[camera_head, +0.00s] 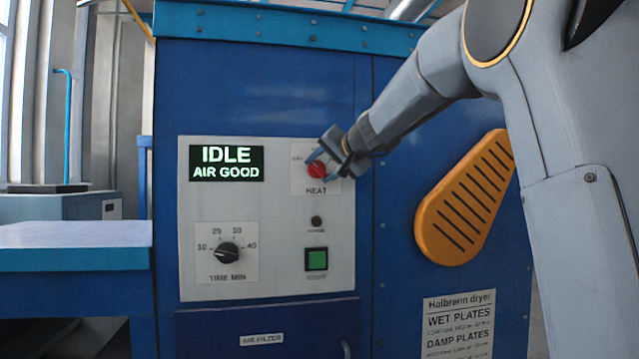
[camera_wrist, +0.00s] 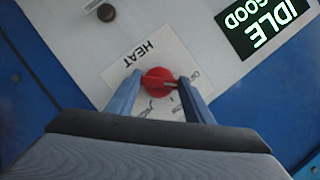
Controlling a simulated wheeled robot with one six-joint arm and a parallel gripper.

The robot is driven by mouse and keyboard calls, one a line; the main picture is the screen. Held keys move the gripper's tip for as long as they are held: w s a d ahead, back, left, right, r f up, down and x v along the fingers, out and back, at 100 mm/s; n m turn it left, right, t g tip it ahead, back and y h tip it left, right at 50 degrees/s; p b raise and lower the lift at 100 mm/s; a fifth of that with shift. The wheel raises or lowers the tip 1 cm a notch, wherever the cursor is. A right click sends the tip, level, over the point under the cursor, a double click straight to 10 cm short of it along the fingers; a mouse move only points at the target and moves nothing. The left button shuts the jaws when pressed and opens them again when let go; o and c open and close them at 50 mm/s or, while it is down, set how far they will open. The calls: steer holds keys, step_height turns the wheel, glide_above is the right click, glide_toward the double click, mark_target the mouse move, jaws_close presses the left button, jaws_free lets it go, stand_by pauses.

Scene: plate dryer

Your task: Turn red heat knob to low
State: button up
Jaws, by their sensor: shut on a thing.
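The red heat knob (camera_head: 317,169) is on the upper right of the pale control panel, above the word HEAT. My gripper (camera_head: 325,160) reaches it from the upper right. In the wrist view the red knob (camera_wrist: 158,80) sits between the two blue-grey fingers of my gripper (camera_wrist: 157,88), which are closed on its raised grip from both sides. A pale pointer line shows on the grip. The small setting marks around the knob are partly hidden by the fingers and too small to read, so I cannot tell its setting.
A display (camera_head: 227,163) reads IDLE, AIR GOOD. A black time knob (camera_head: 228,253) is at the lower left of the panel. A small dark button (camera_head: 316,221) and a green square button (camera_head: 316,259) are below the heat knob. An orange slotted guard (camera_head: 465,198) stands out at right.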

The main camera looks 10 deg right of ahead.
steer(key=m+b, duration=0.1)
steer(key=b, duration=0.2)
steer(key=m+y+b, duration=0.1)
steer(key=b, duration=0.2)
steer(key=m+t+y+b, duration=0.1)
steer(key=m+b, duration=0.1)
steer(key=b, duration=0.1)
steer(key=shift+d+f, duration=0.1)
steer(key=shift+f, duration=0.3)
steer(key=m+t+b, duration=0.1)
steer(key=m+b, duration=0.1)
steer(key=b, duration=0.2)
steer(key=shift+y, duration=0.3)
steer(key=shift+r+m+b, duration=0.1)
steer(key=shift+m+b, duration=0.4)
steer(key=shift+b, duration=0.2)
steer(key=o, duration=1)
steer(key=shift+o, duration=0.2)
steer(key=shift+r, duration=0.1)
steer(key=shift+s, duration=0.1)
steer(key=v, duration=0.7)
steer(key=shift+s+f, duration=0.2)
steer(key=shift+s, duration=0.1)
